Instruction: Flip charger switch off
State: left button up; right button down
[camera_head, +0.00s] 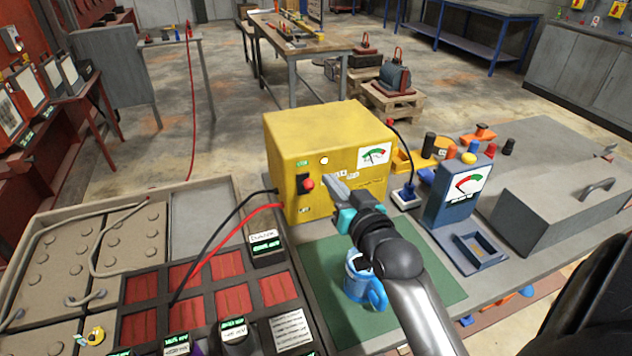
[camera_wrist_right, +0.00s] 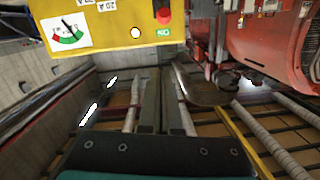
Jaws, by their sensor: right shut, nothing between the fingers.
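The yellow charger (camera_head: 290,140) stands on the bench, front facing me, with a gauge (camera_head: 374,156) at its upper right. Its switch (camera_head: 308,184), a red knob on a black plate, is at the left of the front, between two small green labels; I cannot tell which way it is set. In the wrist view the charger (camera_wrist_right: 110,22) is upside down and the red knob (camera_wrist_right: 164,16) is at the top edge. My right gripper (camera_head: 334,185) is shut and empty, just right of the knob and apparently apart from it. My left gripper is not in view.
A blue mug (camera_head: 358,280) stands on a green mat (camera_head: 425,270) below my right arm. A blue meter (camera_head: 455,195) and a grey toolbox (camera_head: 550,195) are to the right. Black and red cables (camera_head: 235,232) run left of the charger to a battery tray.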

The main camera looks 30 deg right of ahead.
aim_at(306, 184)
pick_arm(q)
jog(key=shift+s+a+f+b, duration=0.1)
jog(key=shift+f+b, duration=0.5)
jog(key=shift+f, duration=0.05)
pick_arm(e)
jog(key=w+f, duration=0.4)
jog(key=w, duration=0.2)
jog(key=shift+w+d+f, duration=0.25)
jog(key=shift+w, duration=0.15)
